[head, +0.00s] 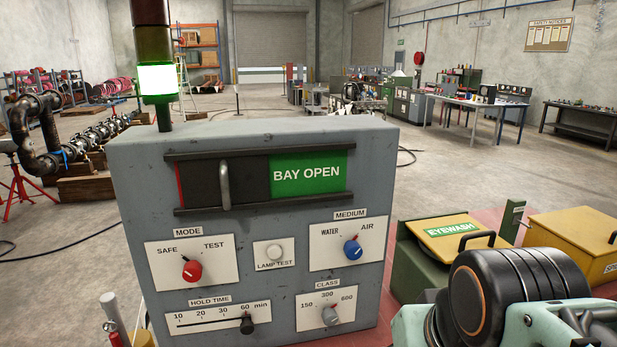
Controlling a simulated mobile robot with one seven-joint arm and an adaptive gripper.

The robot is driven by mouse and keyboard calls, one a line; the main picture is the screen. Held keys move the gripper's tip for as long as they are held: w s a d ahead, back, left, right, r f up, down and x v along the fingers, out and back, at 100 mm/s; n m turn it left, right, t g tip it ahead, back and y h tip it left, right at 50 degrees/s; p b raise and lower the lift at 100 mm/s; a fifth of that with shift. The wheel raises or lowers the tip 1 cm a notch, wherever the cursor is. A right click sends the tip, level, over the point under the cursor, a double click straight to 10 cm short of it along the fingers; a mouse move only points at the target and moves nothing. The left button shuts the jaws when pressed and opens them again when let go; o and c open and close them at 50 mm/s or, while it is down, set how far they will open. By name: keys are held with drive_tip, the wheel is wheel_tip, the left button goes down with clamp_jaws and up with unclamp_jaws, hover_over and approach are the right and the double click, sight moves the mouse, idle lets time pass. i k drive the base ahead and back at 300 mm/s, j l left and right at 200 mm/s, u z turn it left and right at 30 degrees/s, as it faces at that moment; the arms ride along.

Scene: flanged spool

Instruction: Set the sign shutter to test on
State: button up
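The sign shutter (207,186) is a dark sliding panel with an upright grey handle (224,186), set between two dark rails on the front of a grey control box (130,190). The shutter stands to the left of its track. To its right a green sign (320,172) reads "BAY OPEN". A thin red strip shows at the track's left end; any wording behind the shutter is hidden. Parts of my arm show at the lower right, apart from the shutter. My gripper's fingers are not in view.
Below the shutter are a red MODE knob (192,270), a white LAMP TEST button (274,252), a blue MEDIUM knob (353,250), a grey CLASS knob (330,316) and a HOLD TIME slider (247,325). A lit green lamp (157,80) stands above. A yellow-lidded eyewash box (455,245) is right.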

sight(226, 181)
drive_tip(key=u, duration=0.95)
